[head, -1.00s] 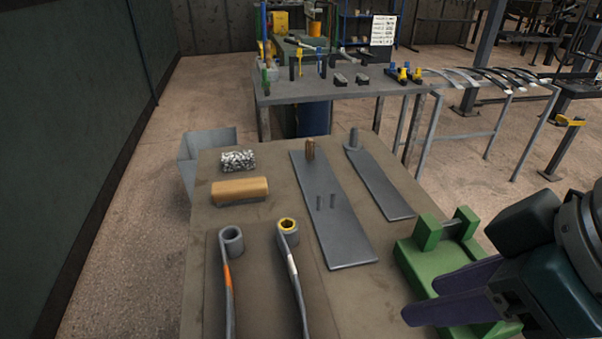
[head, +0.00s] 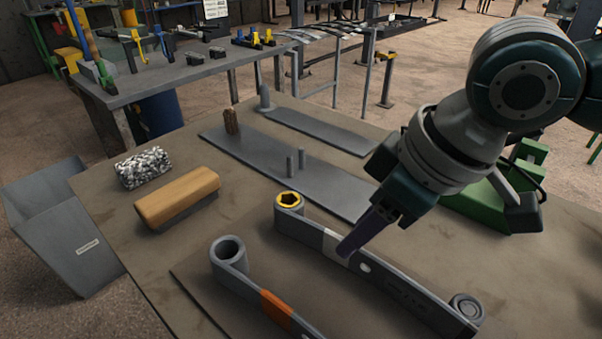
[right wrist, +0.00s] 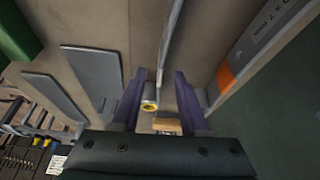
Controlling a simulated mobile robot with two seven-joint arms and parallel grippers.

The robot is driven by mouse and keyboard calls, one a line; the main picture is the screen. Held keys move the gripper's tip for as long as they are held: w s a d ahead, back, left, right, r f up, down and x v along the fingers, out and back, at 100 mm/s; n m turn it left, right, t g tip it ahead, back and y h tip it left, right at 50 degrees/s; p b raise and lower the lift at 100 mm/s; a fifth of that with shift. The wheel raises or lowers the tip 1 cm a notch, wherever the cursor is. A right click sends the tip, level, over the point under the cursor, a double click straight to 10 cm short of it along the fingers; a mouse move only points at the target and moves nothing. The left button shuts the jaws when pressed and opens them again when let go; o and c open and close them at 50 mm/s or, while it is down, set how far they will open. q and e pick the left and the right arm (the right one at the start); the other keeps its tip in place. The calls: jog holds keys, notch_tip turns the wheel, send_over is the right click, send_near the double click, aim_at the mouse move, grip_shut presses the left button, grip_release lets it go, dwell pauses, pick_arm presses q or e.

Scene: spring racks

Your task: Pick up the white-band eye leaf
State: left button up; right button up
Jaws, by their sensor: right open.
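The white-band eye leaf (head: 400,290) is a long grey bar standing on edge on a dark mat, with a white band and a yellow-lined eye at its left end. A second eye is at its right end. My right gripper (head: 346,250) has its purple fingers at the white band, partly covering it. In the right wrist view the open right gripper (right wrist: 162,74) has a finger on either side of the leaf's edge (right wrist: 171,40). Contact cannot be told. An orange-band leaf (head: 240,283) stands in front of it. My left gripper is out of view.
Behind are a grey plate with pegs (head: 262,165) and another grey plate (head: 315,131). A wooden block (head: 176,196) and a speckled block (head: 143,167) lie at left. A green fixture (head: 490,208) is at right, behind my arm. A grey bin (head: 75,240) stands beside the bench.

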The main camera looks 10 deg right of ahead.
aim_at(341, 237)
jog(key=b+x, duration=0.1)
jog(key=x, duration=0.3)
jog(key=shift+w+a+f, duration=0.2)
jog(key=shift+a+f, duration=0.05)
jog(key=shift+a, duration=0.05)
grip_shut()
dwell(1.1)
jog(key=shift+r, duration=0.15)
